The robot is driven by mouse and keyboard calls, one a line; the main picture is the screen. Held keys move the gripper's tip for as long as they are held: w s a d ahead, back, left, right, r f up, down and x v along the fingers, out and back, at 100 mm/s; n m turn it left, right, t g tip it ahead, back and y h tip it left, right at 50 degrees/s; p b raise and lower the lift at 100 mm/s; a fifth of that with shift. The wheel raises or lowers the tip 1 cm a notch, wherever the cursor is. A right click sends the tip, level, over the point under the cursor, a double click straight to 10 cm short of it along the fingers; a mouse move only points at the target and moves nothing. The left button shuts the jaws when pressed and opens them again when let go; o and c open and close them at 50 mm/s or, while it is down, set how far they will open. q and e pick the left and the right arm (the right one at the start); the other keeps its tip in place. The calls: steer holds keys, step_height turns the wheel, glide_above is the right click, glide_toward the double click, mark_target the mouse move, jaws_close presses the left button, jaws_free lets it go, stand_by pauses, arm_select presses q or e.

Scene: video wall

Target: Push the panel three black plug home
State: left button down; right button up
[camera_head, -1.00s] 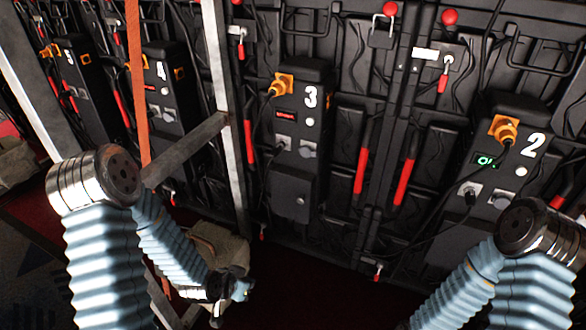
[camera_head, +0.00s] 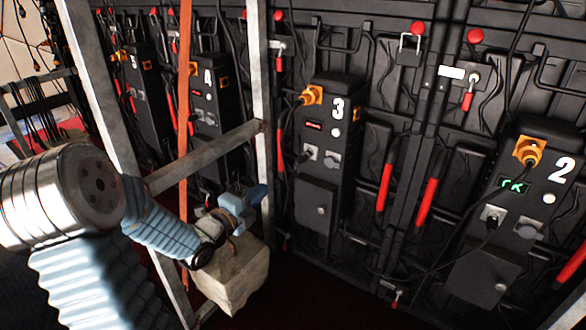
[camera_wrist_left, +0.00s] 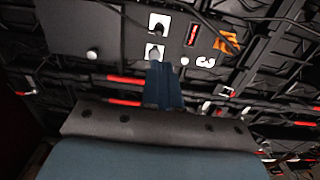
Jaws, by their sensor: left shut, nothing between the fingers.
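Panel three (camera_head: 322,165) is a black box with a white "3", a red-lit display and an orange connector (camera_head: 312,95). Its black plug (camera_head: 306,155) sits at the left socket, with a cable hanging down; how deep it sits I cannot tell. A grey socket cover (camera_head: 332,160) is beside it. In the left wrist view the plug (camera_wrist_left: 159,27) shows at the upper socket, beyond the fingertips. My left gripper (camera_head: 250,200) is shut and empty, left of and below the plug, apart from it in the head view. It shows in the wrist view (camera_wrist_left: 162,75). My right gripper is out of view.
A grey metal frame (camera_head: 262,100) with a crossbar (camera_head: 205,157) and an orange strap (camera_head: 184,100) stands by my left arm. A pale block-like bag (camera_head: 232,275) is below the gripper. Panel two (camera_head: 525,190), with a green display, is at right.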

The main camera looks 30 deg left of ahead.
mark_target(297, 161)
arm_select(q)
steer(key=w, duration=0.4)
steer(key=w+p, duration=0.1)
steer(key=w, duration=0.4)
steer(key=w+d+p, duration=0.1)
steer(key=w, duration=0.3)
steer(key=shift+w, duration=0.4)
steer(key=shift+w+f+b, duration=0.3)
steer(key=shift+w+b, duration=0.3)
steer(key=shift+b, duration=0.65)
steer(key=shift+w+d+r, duration=0.1)
steer(key=shift+w, duration=0.1)
steer(key=shift+r, duration=0.3)
